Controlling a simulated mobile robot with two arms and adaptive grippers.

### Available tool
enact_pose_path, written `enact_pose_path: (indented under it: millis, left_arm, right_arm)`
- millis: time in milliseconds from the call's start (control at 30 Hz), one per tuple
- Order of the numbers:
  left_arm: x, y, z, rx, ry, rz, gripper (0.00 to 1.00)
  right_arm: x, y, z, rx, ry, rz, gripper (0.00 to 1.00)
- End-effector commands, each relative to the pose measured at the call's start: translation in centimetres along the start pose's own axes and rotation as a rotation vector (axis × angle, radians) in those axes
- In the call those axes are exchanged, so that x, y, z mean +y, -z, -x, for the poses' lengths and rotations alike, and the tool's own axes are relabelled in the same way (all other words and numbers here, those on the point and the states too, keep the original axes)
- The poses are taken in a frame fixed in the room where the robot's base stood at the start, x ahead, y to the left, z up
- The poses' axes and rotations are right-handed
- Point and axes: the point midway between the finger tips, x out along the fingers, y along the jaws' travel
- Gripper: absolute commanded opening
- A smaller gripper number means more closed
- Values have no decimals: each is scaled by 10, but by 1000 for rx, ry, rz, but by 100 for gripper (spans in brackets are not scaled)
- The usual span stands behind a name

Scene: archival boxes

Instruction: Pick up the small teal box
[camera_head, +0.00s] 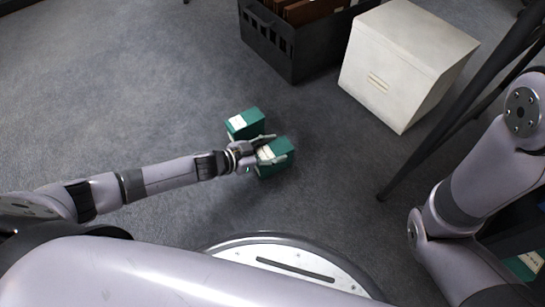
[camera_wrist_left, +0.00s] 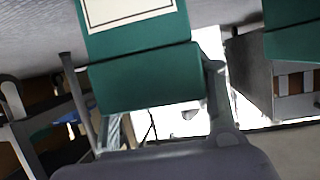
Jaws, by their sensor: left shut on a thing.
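A small teal box (camera_head: 277,165) with a pale label is between the fingers of my left gripper (camera_head: 274,152), which is shut on it. In the left wrist view the held box (camera_wrist_left: 145,75) fills the space between the two fingers, with its cream label at the top. A second teal box (camera_head: 252,119) with a white label is just beyond the gripper, apart from the held one. Whether the held box touches the floor is hard to tell. My right gripper is out of view; only its arm shows at the right.
A black crate (camera_head: 290,52) with brown folders stands at the back, next to a white archival box (camera_head: 405,65). A dark slanted leg (camera_head: 432,140) rises at the right. Another teal item (camera_head: 522,264) shows at the lower right. Grey carpet (camera_head: 110,90) is clear at the left.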

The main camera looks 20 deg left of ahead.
Motion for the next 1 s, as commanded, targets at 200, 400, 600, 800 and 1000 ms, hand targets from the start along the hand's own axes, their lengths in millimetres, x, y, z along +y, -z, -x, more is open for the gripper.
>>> enact_pose_path:
  millis: [200, 400, 600, 800, 1000]
  left_arm:
    - [0, 0, 0, 0, 0, 0, 23]
    - [0, 1, 0, 2, -1, 0, 11]
    - [0, 1, 0, 2, -1, 0, 11]
    - [0, 10, 4, 2, -1, -1, 11]
    - [0, 35, 14, 3, -1, -1, 11]
  right_arm:
    - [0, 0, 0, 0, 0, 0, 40]
    - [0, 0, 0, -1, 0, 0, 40]
    - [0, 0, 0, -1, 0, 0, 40]
    - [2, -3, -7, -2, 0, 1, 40]
    - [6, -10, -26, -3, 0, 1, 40]
